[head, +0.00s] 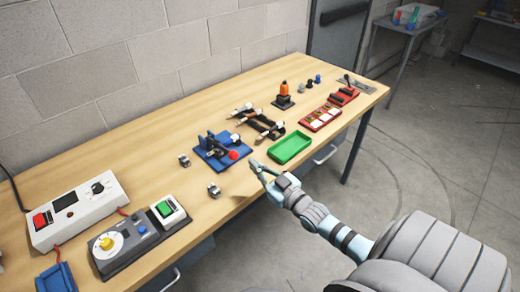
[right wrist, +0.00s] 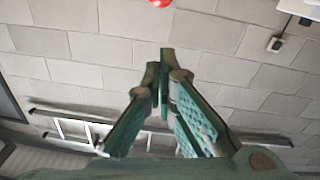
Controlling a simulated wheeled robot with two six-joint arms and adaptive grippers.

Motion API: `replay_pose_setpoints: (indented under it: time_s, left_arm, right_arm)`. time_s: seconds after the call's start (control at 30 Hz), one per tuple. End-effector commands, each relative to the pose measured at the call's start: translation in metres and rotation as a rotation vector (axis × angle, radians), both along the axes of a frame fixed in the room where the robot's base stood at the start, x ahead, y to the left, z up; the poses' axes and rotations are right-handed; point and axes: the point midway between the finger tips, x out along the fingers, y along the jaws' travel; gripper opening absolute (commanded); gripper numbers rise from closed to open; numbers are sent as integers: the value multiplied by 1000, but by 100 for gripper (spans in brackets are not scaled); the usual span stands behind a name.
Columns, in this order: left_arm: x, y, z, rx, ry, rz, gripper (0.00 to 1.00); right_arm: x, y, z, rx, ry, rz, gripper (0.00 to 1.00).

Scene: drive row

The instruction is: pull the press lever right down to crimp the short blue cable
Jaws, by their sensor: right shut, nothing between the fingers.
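The press (head: 210,160) stands on a blue base near the middle of the bench in the head view. The red ball (head: 233,155) of its lever is low at the right side of the press. It also shows at the top edge of the right wrist view (right wrist: 160,3). My right gripper (head: 256,168) is shut and empty, just to the right of the red ball and apart from it. I cannot make out the short blue cable in the press. My left gripper is not in view.
A green tray (head: 290,147) lies to the right of the press. A black rack (head: 258,122) is behind the tray. A power supply (head: 80,208) and a dial box (head: 125,243) are at the left. The bench front edge is near my arm.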

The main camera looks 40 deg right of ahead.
Motion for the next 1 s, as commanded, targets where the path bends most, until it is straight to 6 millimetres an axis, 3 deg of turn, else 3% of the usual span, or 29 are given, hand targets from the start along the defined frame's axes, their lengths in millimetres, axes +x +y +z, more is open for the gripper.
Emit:
replay_pose_setpoints:
  time_s: [0.13,0.37,0.47,0.57,0.67,0.7,0.77,0.8,0.9,1.0]
  left_arm:
    - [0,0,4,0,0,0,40]
    - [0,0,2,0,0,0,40]
    - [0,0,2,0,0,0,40]
    - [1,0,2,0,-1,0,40]
    - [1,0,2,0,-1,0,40]
    - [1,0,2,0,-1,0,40]
    - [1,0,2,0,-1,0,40]
    - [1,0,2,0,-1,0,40]
    - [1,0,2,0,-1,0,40]
    - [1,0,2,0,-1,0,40]
  right_arm:
    - [-13,0,-2,0,0,0,0]
    - [-13,-1,-8,-2,21,-2,0]
    - [-18,-12,-42,-37,128,-27,0]
    - [-41,-32,-116,-72,334,-87,0]
    - [-96,-44,-211,-87,609,-157,0]
    - [-125,-44,-247,-90,721,-180,0]
    - [-174,-37,-296,-86,886,-203,0]
    - [-209,-29,-324,-82,995,-214,0]
    - [-298,1,-379,-67,1242,-220,0]
    - [-370,39,-407,-44,1420,-203,0]
